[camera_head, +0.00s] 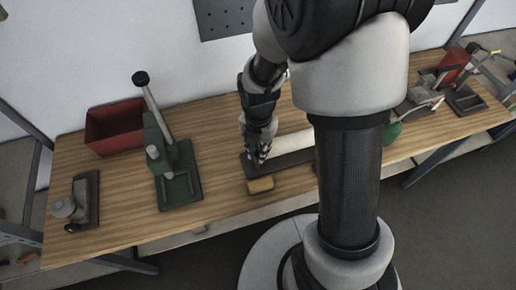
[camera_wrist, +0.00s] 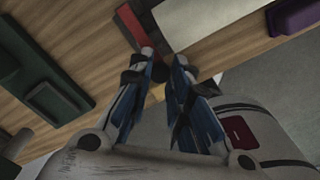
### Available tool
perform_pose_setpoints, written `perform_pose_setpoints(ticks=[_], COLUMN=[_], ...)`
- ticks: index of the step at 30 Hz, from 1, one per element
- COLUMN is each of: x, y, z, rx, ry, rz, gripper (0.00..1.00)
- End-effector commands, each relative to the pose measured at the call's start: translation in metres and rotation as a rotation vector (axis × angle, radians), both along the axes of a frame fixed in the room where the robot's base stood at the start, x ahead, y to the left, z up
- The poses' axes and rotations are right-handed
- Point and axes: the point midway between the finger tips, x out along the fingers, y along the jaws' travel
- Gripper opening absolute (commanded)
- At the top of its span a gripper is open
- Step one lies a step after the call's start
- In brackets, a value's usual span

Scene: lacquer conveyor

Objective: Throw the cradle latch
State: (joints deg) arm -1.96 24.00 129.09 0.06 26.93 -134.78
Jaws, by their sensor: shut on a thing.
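The long dark cradle (camera_head: 292,159) lies along the middle of the bench with a pale roller (camera_head: 293,142) on it. My arm hides part of both. My gripper (camera_head: 259,155) is low over the cradle's left end. In the wrist view, my gripper (camera_wrist: 164,57) has its two fingers close around a small part, and a red bar (camera_wrist: 128,25) runs up to the fingertips. The bar appears to be the latch. The fingers cover the gripped part, so its exact shape and the latch's position are hard to tell.
A tan block (camera_head: 260,185) sits at the bench's front edge. To the left stand a green lever press (camera_head: 178,180), a red bin (camera_head: 116,125) and a small grey fixture (camera_head: 84,203). More fixtures, including a red one (camera_head: 454,66), stand at the right end.

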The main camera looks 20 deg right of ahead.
Motion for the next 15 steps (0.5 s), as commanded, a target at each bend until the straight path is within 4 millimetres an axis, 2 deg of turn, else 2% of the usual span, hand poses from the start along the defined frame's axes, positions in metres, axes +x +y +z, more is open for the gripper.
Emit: perform_pose_setpoints(ticks=[4, 5, 15], x=[0.0008, 0.0008, 0.0004], y=[-0.0005, -0.0005, -0.0002], z=[0.0005, 0.0005, 0.0003], rx=[-0.001, -0.001, -0.001], ry=[-0.002, -0.002, -0.001], rz=[0.003, 0.003, 0.001], gripper=[0.0, 0.19, 0.39])
